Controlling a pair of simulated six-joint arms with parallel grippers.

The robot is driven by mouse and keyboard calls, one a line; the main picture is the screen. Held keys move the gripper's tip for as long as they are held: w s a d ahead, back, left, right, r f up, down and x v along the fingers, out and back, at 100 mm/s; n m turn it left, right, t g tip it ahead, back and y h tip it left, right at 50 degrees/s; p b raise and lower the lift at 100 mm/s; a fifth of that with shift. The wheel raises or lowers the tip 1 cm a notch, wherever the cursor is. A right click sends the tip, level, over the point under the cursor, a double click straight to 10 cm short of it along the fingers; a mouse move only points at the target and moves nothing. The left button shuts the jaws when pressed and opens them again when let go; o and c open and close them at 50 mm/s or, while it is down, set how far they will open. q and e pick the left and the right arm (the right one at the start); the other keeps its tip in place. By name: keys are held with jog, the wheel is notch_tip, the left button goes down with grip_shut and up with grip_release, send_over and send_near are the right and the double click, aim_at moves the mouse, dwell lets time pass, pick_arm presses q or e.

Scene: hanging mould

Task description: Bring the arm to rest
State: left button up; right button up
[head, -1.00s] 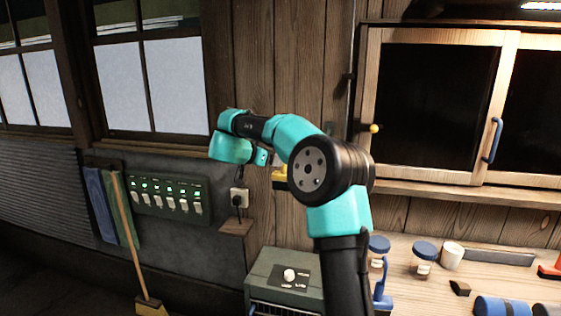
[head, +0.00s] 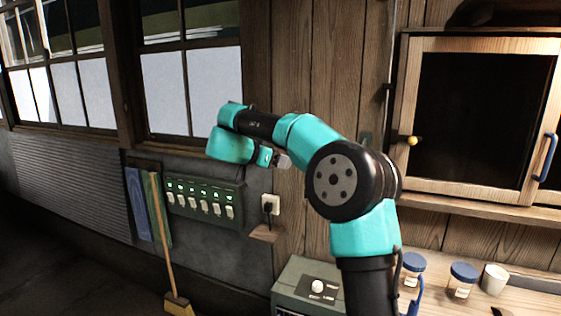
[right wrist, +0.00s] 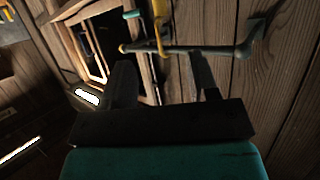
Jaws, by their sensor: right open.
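My right arm, teal and black, rises through the middle of the head view and bends left at its top. Its gripper (head: 282,161) is mostly hidden behind the wrist there. In the right wrist view the two dark fingers (right wrist: 165,82) stand apart with nothing seen held between them. Beyond the fingertips is a grey-green bar (right wrist: 195,50) with a flared end, near the plank wall. A yellow piece (right wrist: 160,35) is beside the bar; whether it hangs from it I cannot tell. My left gripper is out of view.
A wooden cabinet (head: 414,150) with dark panes is right of the arm. Below are blue-lidded jars (head: 462,280) and a white cup (head: 494,279) on the worktop. A green box with a knob (head: 300,290) is under the arm. A switch panel (head: 203,200) and broom (head: 163,240) are left.

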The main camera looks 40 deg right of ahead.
jog(key=w+a+f+n+t+y, duration=0.1)
jog(key=w+a+f+n+t, duration=0.2)
jog(key=f, duration=0.6)
jog(key=w+a+f+n+t, duration=0.1)
jog(key=w+f+n+t, duration=0.35)
jog(key=f, duration=0.55)
jog(key=w+a+f+n+t+y, duration=0.1)
jog(key=w+a+f+n+t, duration=0.2)
jog(key=f, duration=0.6)
jog(key=s+a+f+n+t+y, duration=0.1)
jog(key=s+a+f+n+y, duration=0.2)
jog(key=f, duration=0.6)
jog(key=s+a+f+n+t+y, duration=0.1)
jog(key=s+a+f+y, duration=0.25)
jog(key=f, duration=0.55)
jog(key=s+a+f+n+g+y, duration=0.1)
jog(key=s+a+f+g+y, duration=0.2)
jog(key=s, duration=0.6)
jog(key=s+a+f+g+y, duration=0.3)
jog(key=s+a+f, duration=0.3)
jog(key=s+f, duration=0.2)
jog(key=s+a+f+n+g+y, duration=0.1)
jog(key=s+a+f+g+y, duration=0.2)
jog(key=s, duration=0.7)
notch_tip(320, 180, down, 2)
jog(key=shift+s+a+f+n+g, duration=0.25)
jog(key=shift+a+n+g, duration=0.1)
jog(key=shift+a+g, duration=0.4)
